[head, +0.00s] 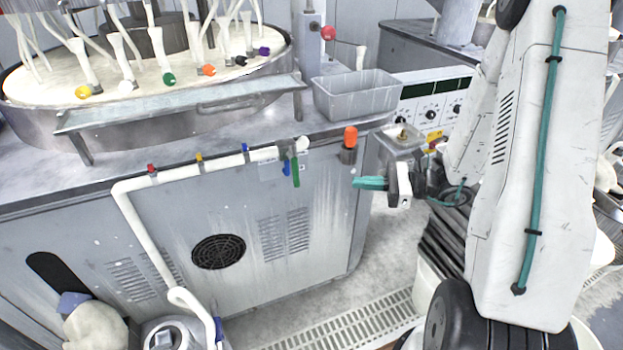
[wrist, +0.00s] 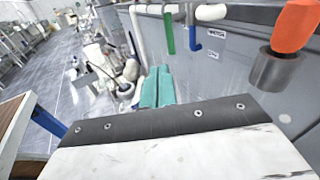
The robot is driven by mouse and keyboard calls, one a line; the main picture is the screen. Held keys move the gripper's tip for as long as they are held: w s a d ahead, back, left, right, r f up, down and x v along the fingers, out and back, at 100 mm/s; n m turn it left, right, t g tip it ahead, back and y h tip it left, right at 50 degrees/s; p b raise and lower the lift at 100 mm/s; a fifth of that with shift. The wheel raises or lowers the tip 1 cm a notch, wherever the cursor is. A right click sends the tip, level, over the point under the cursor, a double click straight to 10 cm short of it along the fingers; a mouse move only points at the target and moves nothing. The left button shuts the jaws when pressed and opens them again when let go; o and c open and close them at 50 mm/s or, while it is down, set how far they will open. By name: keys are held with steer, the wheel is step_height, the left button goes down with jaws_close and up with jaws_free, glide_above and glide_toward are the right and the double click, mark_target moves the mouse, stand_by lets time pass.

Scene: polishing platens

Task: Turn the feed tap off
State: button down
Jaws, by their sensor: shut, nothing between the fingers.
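Two tap levers hang from the right end of the white pipe on the cabinet front: a long green lever (head: 296,172) and a shorter blue lever (head: 286,167). In the wrist view the green lever (wrist: 168,33) hangs straight down and the blue lever (wrist: 191,35) has a bent lower end. Which one is the feed tap I cannot tell. My gripper (head: 356,183) has teal fingers, shut and empty, pointing left toward the levers. It is apart from them, to their right in the head view. In the wrist view the closed fingers (wrist: 157,87) show below the levers.
An orange-topped post (head: 350,138) stands at the cabinet's right corner, close above my gripper; it is large in the wrist view (wrist: 290,30). The white pipe (head: 185,173) runs along the cabinet front. A metal tray (head: 357,98) sits on top. Open floor lies below my gripper.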

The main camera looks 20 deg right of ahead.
mark_target(296, 173)
steer(key=w+a+f+m+t, duration=0.1)
steer(key=w+a, duration=0.7)
steer(key=a, duration=0.2)
steer(key=shift+w+a+f, duration=0.15)
steer(key=shift+f, duration=0.25)
steer(key=shift+w+a+m, duration=0.2)
steer(key=shift+a+m, duration=0.1)
steer(key=shift+a, duration=0.15)
steer(key=shift+d+f, duration=0.1)
